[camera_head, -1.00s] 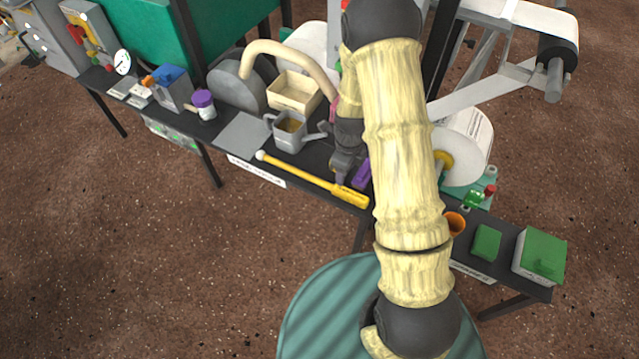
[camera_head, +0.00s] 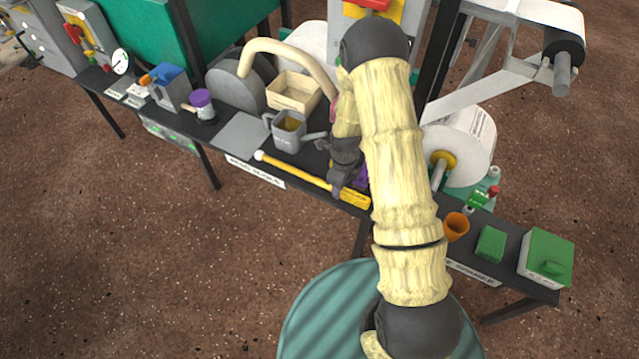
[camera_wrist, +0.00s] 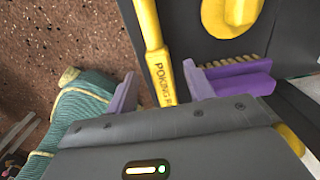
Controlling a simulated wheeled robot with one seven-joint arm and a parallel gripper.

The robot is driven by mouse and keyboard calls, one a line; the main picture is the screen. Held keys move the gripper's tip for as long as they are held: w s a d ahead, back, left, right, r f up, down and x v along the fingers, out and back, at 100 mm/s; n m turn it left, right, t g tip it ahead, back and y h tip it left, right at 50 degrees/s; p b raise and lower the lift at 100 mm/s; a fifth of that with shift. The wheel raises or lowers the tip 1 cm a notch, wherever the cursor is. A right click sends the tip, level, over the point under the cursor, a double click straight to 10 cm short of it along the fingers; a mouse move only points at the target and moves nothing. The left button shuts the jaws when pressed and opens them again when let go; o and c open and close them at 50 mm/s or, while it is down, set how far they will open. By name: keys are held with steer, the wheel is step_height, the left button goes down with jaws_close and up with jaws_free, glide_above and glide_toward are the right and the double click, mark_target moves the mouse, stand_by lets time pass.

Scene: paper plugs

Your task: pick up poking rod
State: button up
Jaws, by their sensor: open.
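The poking rod (camera_head: 300,176) is a long yellow rod with a white tip at its left end and a thicker yellow handle at its right end. It lies along the front edge of the dark table (camera_head: 232,150). In the wrist view the rod's handle (camera_wrist: 163,78), marked "POKING R", runs between my two purple fingers. My gripper (camera_wrist: 163,88) is open, with one finger on each side of the handle. I cannot tell whether either finger touches it. In the head view my gripper (camera_head: 340,188) is over the handle end and hides part of it.
A grey watering can (camera_head: 288,133) and a wooden box (camera_head: 293,93) stand behind the rod. An orange cup (camera_head: 456,226) and green boxes (camera_head: 545,256) stand to the right. A yellow round part (camera_wrist: 228,14) is near the right finger. Floor lies in front of the table.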

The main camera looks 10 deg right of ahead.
step_height(320, 180, down, 2)
stand_by(0.5)
steer(key=c, duration=1.1)
steer(key=shift+r, duration=0.15)
step_height(320, 180, up, 10)
steer(key=p, duration=0.2)
steer(key=shift+p, duration=0.35)
